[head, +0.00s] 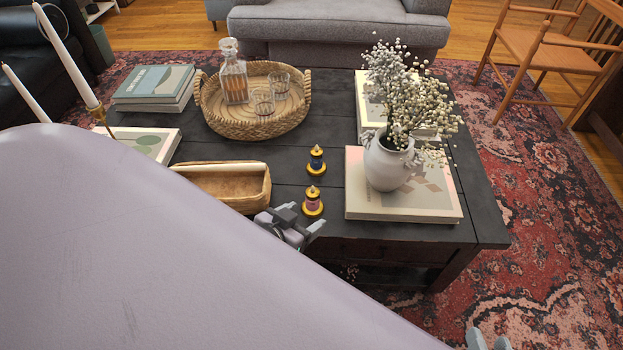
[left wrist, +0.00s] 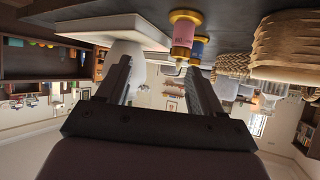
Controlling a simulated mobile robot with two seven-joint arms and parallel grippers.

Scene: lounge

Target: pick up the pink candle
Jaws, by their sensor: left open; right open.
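The pink candle (head: 313,203) stands upright in a gold holder on the dark coffee table, near its front edge. In the left wrist view, which is upside down, the pink candle (left wrist: 184,35) hangs at the top, ahead of the fingers. A similar blue candle (head: 316,160) stands just behind it; it also shows in the left wrist view (left wrist: 199,47). My left gripper (head: 303,221) is open and empty, just in front of the pink candle and apart from it. My right gripper (head: 488,341) shows only partly at the bottom edge, open, away from the table.
A wooden trough (head: 228,186) lies left of the candles. A white vase (head: 390,163) with flowers stands on a book (head: 430,205) to the right. A wicker tray (head: 235,128) with a decanter and glasses is behind. My pale arm covers the lower left.

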